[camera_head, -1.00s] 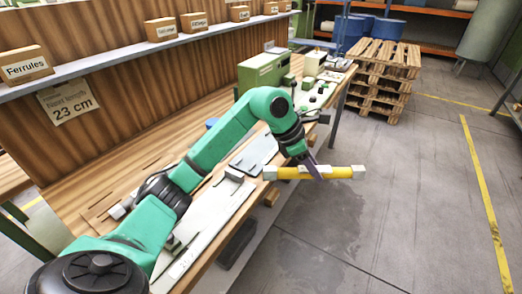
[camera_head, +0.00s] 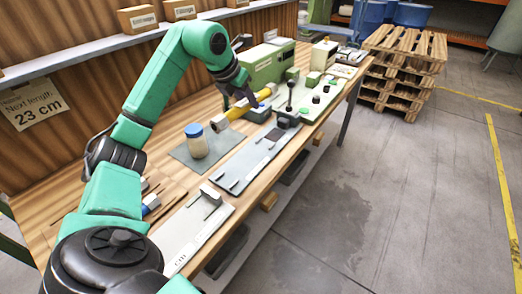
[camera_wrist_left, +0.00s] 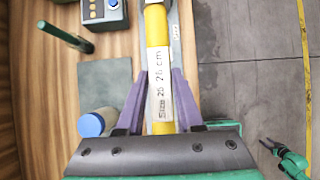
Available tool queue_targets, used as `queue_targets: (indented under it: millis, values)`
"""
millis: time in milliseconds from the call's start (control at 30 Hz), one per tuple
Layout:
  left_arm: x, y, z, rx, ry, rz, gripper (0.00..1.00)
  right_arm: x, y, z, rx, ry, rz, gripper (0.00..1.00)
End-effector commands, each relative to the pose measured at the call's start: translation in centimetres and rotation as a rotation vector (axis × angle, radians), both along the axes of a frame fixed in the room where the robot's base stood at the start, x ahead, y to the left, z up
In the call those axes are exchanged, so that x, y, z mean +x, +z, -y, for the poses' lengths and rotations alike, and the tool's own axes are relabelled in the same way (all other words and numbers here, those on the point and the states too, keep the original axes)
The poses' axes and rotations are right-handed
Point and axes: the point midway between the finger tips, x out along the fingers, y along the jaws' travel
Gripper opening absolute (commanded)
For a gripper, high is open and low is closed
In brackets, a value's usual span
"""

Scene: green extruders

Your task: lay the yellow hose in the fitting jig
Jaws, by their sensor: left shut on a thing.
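The yellow hose (camera_head: 237,111) has white end pieces and shows in the head view over the workbench. My left gripper (camera_head: 246,98) is shut around its middle. In the left wrist view the hose (camera_wrist_left: 156,30) runs lengthwise between the purple fingers (camera_wrist_left: 158,110); its white label reads "Size 25 26 cm". I cannot tell for sure which fixture is the fitting jig: a grey plate with blocks (camera_head: 235,175) lies in front of the hose, and a pale green fixture with a lever (camera_head: 322,103) stands to its right. A small green-and-dark shape (camera_wrist_left: 285,155), perhaps my right gripper, shows at lower right.
A blue-lidded jar (camera_head: 197,143) stands on a grey mat (camera_head: 180,153) left of the grey plate. A white ruler plate (camera_head: 190,235) lies nearer. A green machine (camera_head: 270,65) stands behind the hose. Stacked pallets (camera_head: 398,75) stand beyond the bench; the floor right is clear.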

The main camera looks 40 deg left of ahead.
Motion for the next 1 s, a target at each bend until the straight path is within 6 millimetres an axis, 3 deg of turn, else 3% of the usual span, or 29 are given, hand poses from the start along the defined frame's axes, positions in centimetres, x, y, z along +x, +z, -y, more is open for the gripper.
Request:
queue_targets:
  millis: [133, 367, 500, 700, 833, 1000]
  values:
    - [-0.2, -3.3, -0.1, 0.001, 0.001, -0.008, 0.00, 0.0, -0.8, 0.1, -0.002, 0.001, -0.001, 0.50]
    - [-0.3, -10.7, 0.1, -0.005, 0.000, -0.008, 0.00, -3.8, -0.9, 0.5, -0.008, 0.001, -0.060, 0.50]
    - [-0.4, -14.3, 0.1, -0.004, 0.000, -0.004, 0.00, -3.3, -0.3, 0.5, -0.009, 0.002, -0.052, 0.50]
    - [-0.4, -17.2, 0.1, -0.003, 0.001, -0.003, 0.00, -1.1, 0.3, 0.3, -0.005, 0.003, -0.016, 0.50]
    - [-0.4, -19.6, 0.1, -0.003, 0.001, -0.002, 0.00, -1.2, 0.7, 0.3, -0.005, 0.002, -0.018, 0.50]
    - [-0.4, -19.9, 0.0, 0.001, 0.000, 0.001, 0.00, -1.7, 0.5, 0.4, -0.005, 0.002, -0.027, 0.50]
